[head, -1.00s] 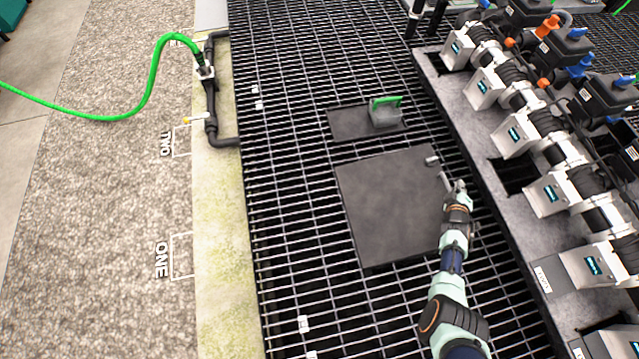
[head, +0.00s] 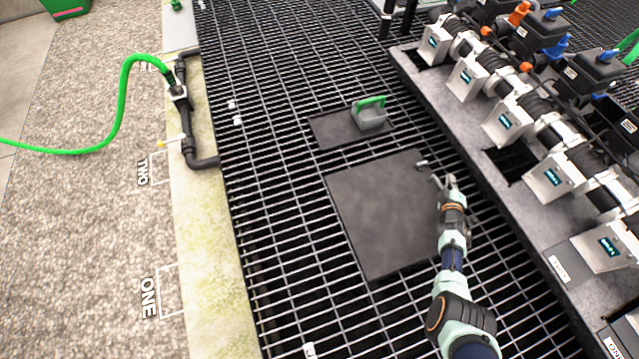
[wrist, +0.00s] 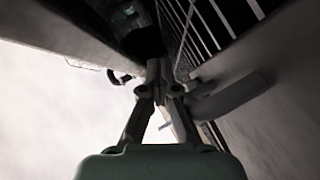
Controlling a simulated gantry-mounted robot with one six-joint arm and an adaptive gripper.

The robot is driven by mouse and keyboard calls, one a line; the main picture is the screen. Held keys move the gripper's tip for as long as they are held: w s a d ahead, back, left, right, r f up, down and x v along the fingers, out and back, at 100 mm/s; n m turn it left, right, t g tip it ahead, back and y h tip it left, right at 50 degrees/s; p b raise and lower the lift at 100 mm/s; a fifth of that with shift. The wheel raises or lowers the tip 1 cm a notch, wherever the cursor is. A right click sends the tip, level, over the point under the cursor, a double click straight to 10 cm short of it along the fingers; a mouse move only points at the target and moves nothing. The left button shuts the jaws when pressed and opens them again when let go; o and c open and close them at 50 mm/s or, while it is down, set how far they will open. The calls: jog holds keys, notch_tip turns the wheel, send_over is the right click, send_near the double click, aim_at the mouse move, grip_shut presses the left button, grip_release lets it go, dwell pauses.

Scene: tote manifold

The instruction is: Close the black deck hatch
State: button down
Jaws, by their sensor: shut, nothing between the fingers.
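The black deck hatch (head: 382,225) is a dark square panel in the middle of the grating in the head view. I cannot tell from above whether it lies flush or stands tilted. A small light fitting (head: 421,166) sits near its far right corner. My gripper (head: 445,181) is at the hatch's right edge, just below that fitting in the picture. In the wrist view my gripper (wrist: 163,72) has its fingertips together, with nothing seen between them. Whether the fingers touch the hatch is unclear.
A smaller dark plate (head: 333,129) with a grey, green-handled object (head: 370,113) lies beyond the hatch. A row of valve units (head: 510,121) on a grey plinth runs along the right. Open grating (head: 285,220) lies to the left, then a pipe with a green hose (head: 125,90).

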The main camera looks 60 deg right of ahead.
jog(key=s+a+r+p, duration=0.4)
jog(key=r+p, duration=0.7)
jog(key=p, duration=0.4)
jog(key=shift+s+a, duration=0.15)
jog(key=shift+s, duration=0.7)
jog(key=shift+w, duration=0.1)
